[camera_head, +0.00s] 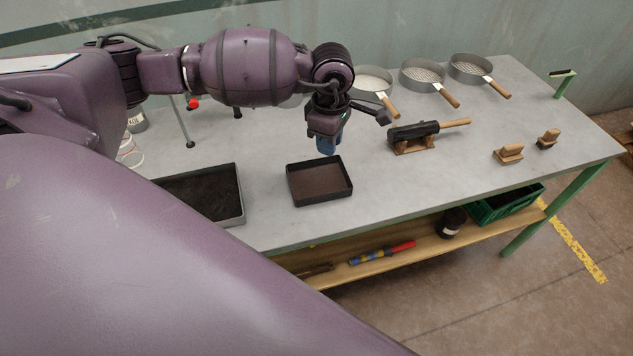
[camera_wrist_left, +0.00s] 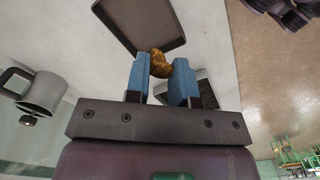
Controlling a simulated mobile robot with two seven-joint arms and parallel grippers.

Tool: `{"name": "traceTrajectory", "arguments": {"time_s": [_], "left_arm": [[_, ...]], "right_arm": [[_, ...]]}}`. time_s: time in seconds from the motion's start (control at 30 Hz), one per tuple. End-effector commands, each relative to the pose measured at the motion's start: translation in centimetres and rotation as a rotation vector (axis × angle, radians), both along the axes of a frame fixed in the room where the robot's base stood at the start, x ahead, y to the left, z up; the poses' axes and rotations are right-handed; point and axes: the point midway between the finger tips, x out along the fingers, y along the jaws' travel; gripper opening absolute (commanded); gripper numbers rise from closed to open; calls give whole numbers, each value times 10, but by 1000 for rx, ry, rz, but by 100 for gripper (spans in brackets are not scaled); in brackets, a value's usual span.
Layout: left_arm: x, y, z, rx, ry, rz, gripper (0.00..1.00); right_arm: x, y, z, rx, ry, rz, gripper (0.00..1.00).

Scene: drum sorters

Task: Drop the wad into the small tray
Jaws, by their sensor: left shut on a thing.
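The wad (camera_wrist_left: 160,63) is a small crumpled golden-brown lump, seen in the left wrist view between my left gripper's blue fingertips (camera_wrist_left: 162,78). The gripper is shut on it. In the head view my left gripper (camera_head: 328,143) points down above the table, just behind the far edge of the small tray; the wad is hidden there. The small tray (camera_head: 320,200) is a shallow, dark square tray with a plain brown floor. It also shows in the left wrist view (camera_wrist_left: 142,20), beyond the wad. The wad appears apart from it. My right gripper is out of view.
A larger tray of dark soil (camera_head: 240,215) stands left of the small tray. A black roller tool on a wooden stand (camera_head: 414,135), two wooden-handled brushes (camera_head: 508,154) and several round sieves (camera_head: 422,75) lie to the right and back. The tabletop (camera_head: 400,190) right of the small tray is clear.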

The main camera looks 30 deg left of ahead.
Motion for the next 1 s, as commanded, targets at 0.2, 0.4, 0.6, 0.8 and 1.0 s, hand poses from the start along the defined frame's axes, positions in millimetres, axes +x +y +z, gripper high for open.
{"name": "traceTrajectory", "arguments": {"time_s": [0.2, 0.4, 0.6, 0.8, 1.0], "left_arm": [[4, 18, -7, 1, 4, 418, 15], [7, 34, -12, 4, 6, 803, 15], [8, 47, -17, 6, 8, 1111, 15], [9, 53, -19, 6, 7, 1265, 15], [9, 54, -25, 7, 9, 1289, 15]], "right_arm": [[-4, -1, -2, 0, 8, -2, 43], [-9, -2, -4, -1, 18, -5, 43], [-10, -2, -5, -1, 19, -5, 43], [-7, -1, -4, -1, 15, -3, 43], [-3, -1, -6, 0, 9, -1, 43]]}}
